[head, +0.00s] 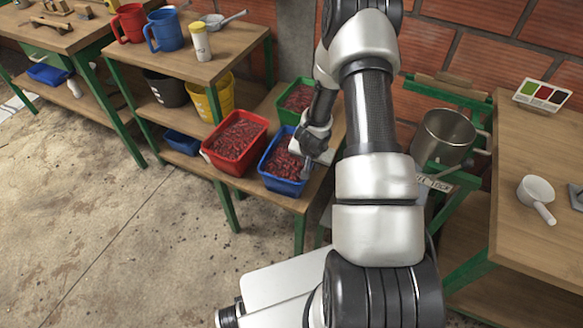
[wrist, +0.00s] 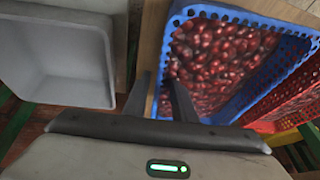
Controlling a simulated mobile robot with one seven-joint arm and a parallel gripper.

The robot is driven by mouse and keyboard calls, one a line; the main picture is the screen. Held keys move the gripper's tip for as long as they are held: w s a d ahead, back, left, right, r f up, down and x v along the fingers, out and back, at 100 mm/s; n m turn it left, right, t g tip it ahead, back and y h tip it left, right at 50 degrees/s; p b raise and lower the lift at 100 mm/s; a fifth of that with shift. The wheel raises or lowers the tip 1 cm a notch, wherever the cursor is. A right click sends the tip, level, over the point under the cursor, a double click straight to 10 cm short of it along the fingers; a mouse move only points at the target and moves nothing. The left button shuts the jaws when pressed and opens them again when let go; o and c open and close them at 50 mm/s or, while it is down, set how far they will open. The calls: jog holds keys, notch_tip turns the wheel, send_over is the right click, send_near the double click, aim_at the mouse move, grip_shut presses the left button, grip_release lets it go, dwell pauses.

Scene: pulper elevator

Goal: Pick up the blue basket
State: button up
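The blue basket (head: 270,182) stands on the low wooden bench and is filled with dark red cherries. Its perforated blue wall (wrist: 291,56) fills the right part of the wrist view. My gripper (head: 312,168) is at the basket's right side in the head view. In the wrist view its two fingers (wrist: 161,77) are apart, with the basket's near side rim between them. One finger is over the cherries and the other is outside, over the bench edge. Whether either finger touches the rim cannot be told.
A red basket (head: 209,157) stands close on the left and a green basket (head: 283,99) behind, both with cherries. A grey-white bin (wrist: 62,85) lies beyond the bench edge. A metal pot (head: 443,138) stands at right. The floor in front is clear.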

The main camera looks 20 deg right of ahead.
jog(key=shift+x, duration=0.8)
grip_shut()
dwell(0.6)
jog(key=shift+w+r, duration=0.2)
